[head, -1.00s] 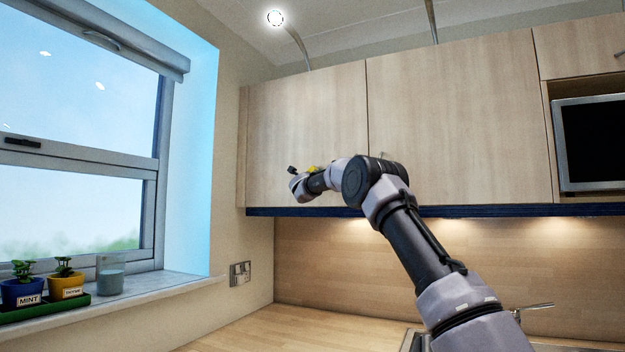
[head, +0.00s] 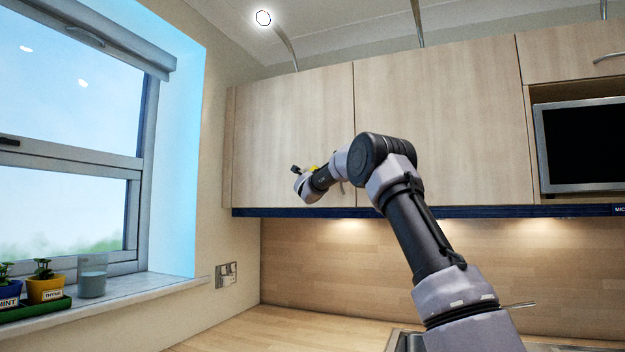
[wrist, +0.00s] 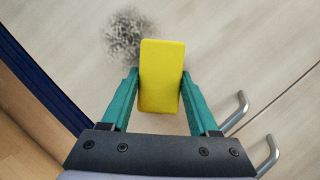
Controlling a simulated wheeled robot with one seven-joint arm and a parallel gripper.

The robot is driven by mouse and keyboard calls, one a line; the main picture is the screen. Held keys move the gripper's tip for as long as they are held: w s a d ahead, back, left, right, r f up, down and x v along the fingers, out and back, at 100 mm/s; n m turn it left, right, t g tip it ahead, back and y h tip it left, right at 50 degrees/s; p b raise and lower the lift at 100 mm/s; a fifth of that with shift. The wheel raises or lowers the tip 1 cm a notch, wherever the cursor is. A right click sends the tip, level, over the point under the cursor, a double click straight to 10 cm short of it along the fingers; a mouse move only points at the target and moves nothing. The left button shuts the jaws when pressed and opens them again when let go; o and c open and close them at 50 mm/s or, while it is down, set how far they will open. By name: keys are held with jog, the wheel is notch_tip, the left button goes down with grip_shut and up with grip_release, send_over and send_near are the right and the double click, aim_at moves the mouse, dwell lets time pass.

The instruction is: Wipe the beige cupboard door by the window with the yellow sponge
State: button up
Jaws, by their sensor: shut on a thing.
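The beige cupboard door (head: 290,115) by the window is shut, left of a second beige door. In the wrist view its face (wrist: 215,30) fills most of the picture. A dark speckled smudge (wrist: 127,35) marks it, just above and left of the sponge. My gripper (wrist: 160,95) is shut on the yellow sponge (wrist: 162,65), with a green finger on each side. The sponge's far end is beside the smudge and seems to overlap its lower right edge. I cannot tell whether it touches the door. In the head view only a bit of the sponge (head: 314,168) shows behind my wrist.
Two metal handles (wrist: 236,108) stick out right of my gripper in the wrist view. A dark blue strip (head: 440,212) runs under the cupboards. A microwave (head: 585,147) is at the right. Potted herbs (head: 45,285) and a glass (head: 92,280) stand on the windowsill.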

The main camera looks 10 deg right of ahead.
jog(key=shift+s+d, duration=0.15)
jog(key=shift+d, duration=0.1)
jog(key=shift+a, duration=0.1)
